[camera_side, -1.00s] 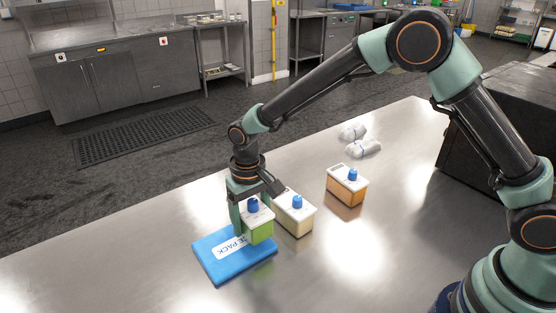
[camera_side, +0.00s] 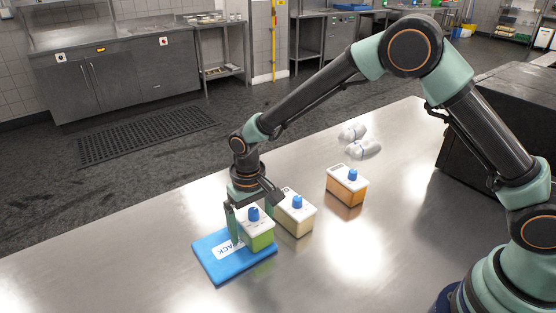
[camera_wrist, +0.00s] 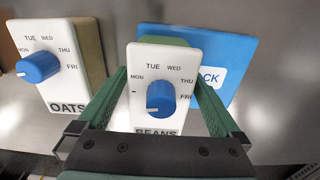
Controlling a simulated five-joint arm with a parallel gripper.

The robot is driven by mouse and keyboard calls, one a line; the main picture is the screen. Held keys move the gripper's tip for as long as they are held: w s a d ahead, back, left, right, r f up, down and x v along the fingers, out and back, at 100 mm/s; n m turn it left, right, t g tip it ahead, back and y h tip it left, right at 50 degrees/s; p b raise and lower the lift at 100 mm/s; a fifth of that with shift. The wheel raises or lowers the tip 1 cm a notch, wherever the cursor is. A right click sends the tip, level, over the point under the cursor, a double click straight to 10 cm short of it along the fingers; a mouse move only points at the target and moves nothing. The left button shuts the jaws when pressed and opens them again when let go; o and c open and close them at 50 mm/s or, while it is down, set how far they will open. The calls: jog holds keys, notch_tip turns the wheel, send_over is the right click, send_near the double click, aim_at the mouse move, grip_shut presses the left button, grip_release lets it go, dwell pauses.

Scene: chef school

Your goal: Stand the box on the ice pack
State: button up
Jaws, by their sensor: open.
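The beans box (camera_side: 260,238), with green sides, a white face and a blue dial, stands upright at the right part of the blue ice pack (camera_side: 222,270). Its base looks to be on the pack, though contact is hard to confirm. In the wrist view the box's white face (camera_wrist: 165,65) reads BEANS and covers part of the ice pack (camera_wrist: 225,55). My gripper (camera_side: 254,228) is open, with one finger on each side of this box, close to its sides. Both fingers show in the wrist view too.
The cream oats box (camera_side: 297,220) stands close to the right of the beans box, near one finger. An orange box (camera_side: 347,188) stands further right. Two white wrapped items (camera_side: 363,149) lie behind it. The steel counter in front is clear.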

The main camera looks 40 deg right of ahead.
notch_tip(320, 180, up, 11)
jog(key=shift+f, duration=0.2)
jog(key=shift+d+r, duration=0.1)
jog(key=shift+r, duration=0.5)
jog(key=s+d+r+t, duration=0.3)
jog(key=s+d+r, duration=0.3)
jog(key=d+r, duration=0.45)
jog(key=s+d+t, duration=0.2)
jog(key=s+d, duration=0.6)
jog(key=s, duration=0.1)
jog(key=shift+d+t, duration=0.3)
